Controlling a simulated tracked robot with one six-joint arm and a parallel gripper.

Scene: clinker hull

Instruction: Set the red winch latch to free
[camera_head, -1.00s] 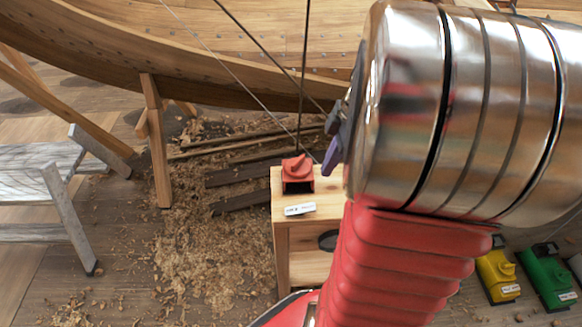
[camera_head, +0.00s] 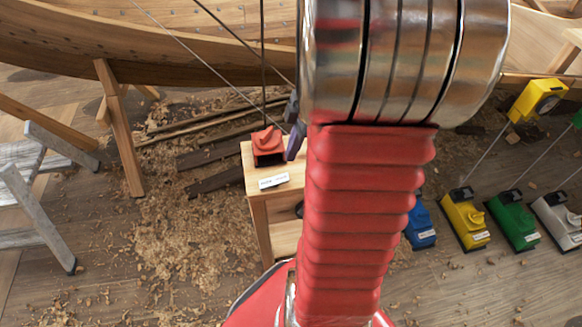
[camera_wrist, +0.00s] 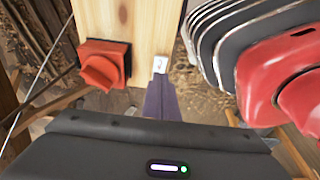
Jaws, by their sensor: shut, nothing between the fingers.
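The red winch (camera_head: 267,147) sits on top of a wooden stand, with a faceted red latch knob on its dark-backed housing. In the wrist view the red winch (camera_wrist: 104,66) is at upper left, its latch knob (camera_wrist: 100,73) sticking out. I cannot read which setting the latch is at. My gripper (camera_head: 295,140), with purple fingers, is just right of the winch in the head view, apart from it as far as I can tell. In the wrist view the purple fingers of my gripper (camera_wrist: 161,100) are together and empty, right of the winch and near the label.
The wooden stand (camera_head: 256,213) carries a white label (camera_head: 274,181). Ropes run up past the winch towards the wooden hull (camera_head: 190,50). Blue (camera_head: 420,226), yellow (camera_head: 464,218), green (camera_head: 513,226) and grey (camera_head: 560,220) winches stand on the right. A grey trestle (camera_head: 40,190) is at left.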

